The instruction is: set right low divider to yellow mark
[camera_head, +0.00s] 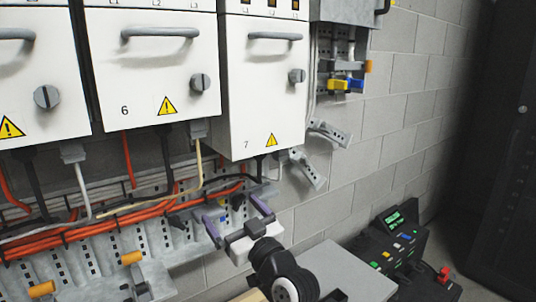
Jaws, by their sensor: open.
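My gripper (229,207) is open, its two purple fingers spread, at the right end of the low perforated grey tray (163,258) under the cabinets. Small blue and yellow patches show between and behind the fingers, partly hidden. I cannot tell whether a divider stands between the fingers. A grey divider with an orange knob (131,258) stands in the low tray, left of my gripper and apart from it. Another orange knob (40,289) shows at the far left. A higher rack at right has a yellow mark (338,84), a blue mark and an orange knob (369,66).
White cabinets, including cabinet 7 (262,85), hang just above the tray. Orange cables (90,229) and black and white ones run along it. A black control console (400,252) stands lower right.

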